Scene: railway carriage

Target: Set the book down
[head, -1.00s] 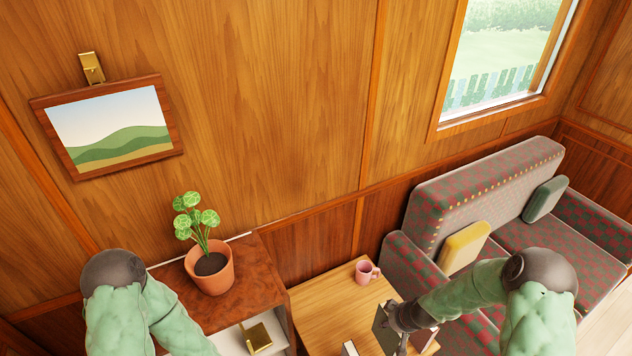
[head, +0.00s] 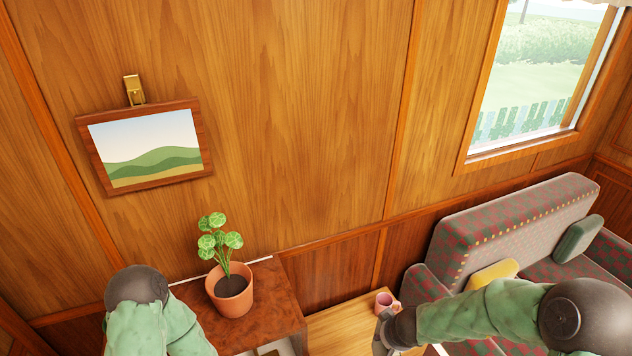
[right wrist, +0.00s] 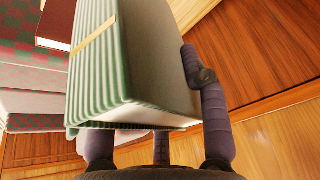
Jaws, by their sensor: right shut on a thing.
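The book (right wrist: 140,70) fills the middle of the right wrist view, with a grey-green cover, a green-and-white striped side and a yellow band. My right gripper (right wrist: 157,135) is shut on it; one dark finger lies along its right side. In the head view my right gripper (head: 384,338) is at the bottom edge, over the wooden table (head: 345,322) and just below the pink mug (head: 386,301). The book is mostly cut off or hidden there. My left arm enters at the lower left, and its gripper is below the picture.
A potted plant (head: 231,294) stands on the dark wooden cabinet (head: 275,288) left of the table. A checked sofa (head: 505,235) with a yellow cushion (head: 494,273) is to the right. A red-brown book (right wrist: 57,22) shows at the wrist view's upper left.

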